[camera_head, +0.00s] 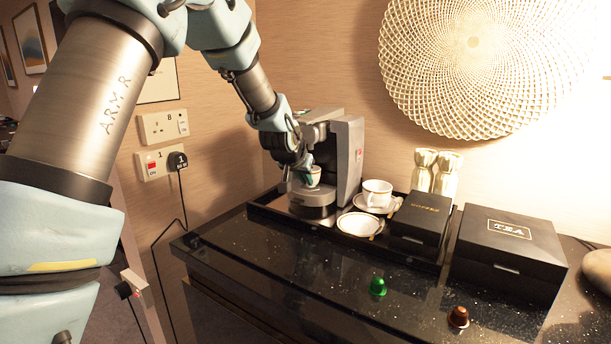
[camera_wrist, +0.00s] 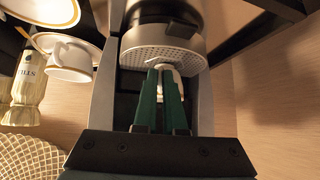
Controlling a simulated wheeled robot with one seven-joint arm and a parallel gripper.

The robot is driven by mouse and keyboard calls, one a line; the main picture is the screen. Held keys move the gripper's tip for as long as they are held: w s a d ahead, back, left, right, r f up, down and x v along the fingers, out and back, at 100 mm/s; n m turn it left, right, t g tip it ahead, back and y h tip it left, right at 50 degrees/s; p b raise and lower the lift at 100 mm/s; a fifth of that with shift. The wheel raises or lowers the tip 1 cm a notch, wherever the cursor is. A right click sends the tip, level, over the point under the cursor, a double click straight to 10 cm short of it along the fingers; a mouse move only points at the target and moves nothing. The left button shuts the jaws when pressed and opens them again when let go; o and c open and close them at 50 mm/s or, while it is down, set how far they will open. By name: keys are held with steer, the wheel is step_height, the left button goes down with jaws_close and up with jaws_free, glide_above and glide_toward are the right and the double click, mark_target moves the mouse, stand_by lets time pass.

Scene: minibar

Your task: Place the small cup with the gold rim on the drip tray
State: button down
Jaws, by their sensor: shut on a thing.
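The small white cup (camera_head: 313,178) is in my gripper (camera_head: 305,167), at the front of the coffee machine (camera_head: 346,155). It looks upright and is just over or on the round drip tray (camera_head: 312,197); I cannot tell whether they touch. In the wrist view the green fingers of my gripper (camera_wrist: 162,72) are shut on the cup, with the perforated drip tray (camera_wrist: 135,58) beyond them. Only a small white part of the cup (camera_wrist: 178,73) shows there, and its gold rim is hard to make out.
A second gold-rimmed cup (camera_head: 377,190) stands on a saucer, beside an empty saucer (camera_head: 360,224). A black coffee box (camera_head: 420,222), a tea box (camera_head: 510,250) and gold-wrapped items (camera_head: 435,172) are to the right. Green (camera_head: 378,286) and brown (camera_head: 458,317) capsules lie in front.

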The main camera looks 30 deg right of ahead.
steer(key=c, duration=1)
jaws_free()
steer(key=shift+a, duration=0.1)
steer(key=b+v, duration=0.3)
steer(key=v, duration=0.9)
steer(key=a+f+n+g+y, duration=0.15)
steer(key=a+f, duration=0.35)
steer(key=a, duration=0.7)
steer(key=a+f+n+y, duration=0.3)
steer(key=a+f, duration=0.1)
steer(key=a, duration=0.8)
steer(key=s+a+f+n+g+y, duration=0.1)
steer(key=s+a+f+n, duration=0.1)
steer(key=s+a, duration=0.3)
steer(key=s+a+f+n+g+y, duration=0.1)
steer(key=s+a+f+n+g, duration=0.1)
steer(key=s+a, duration=0.4)
steer(key=a+f, duration=0.1)
steer(key=a, duration=0.2)
steer(key=shift+s+a+f, duration=0.15)
steer(key=shift+a+f, duration=0.05)
steer(key=shift+f, duration=0.15)
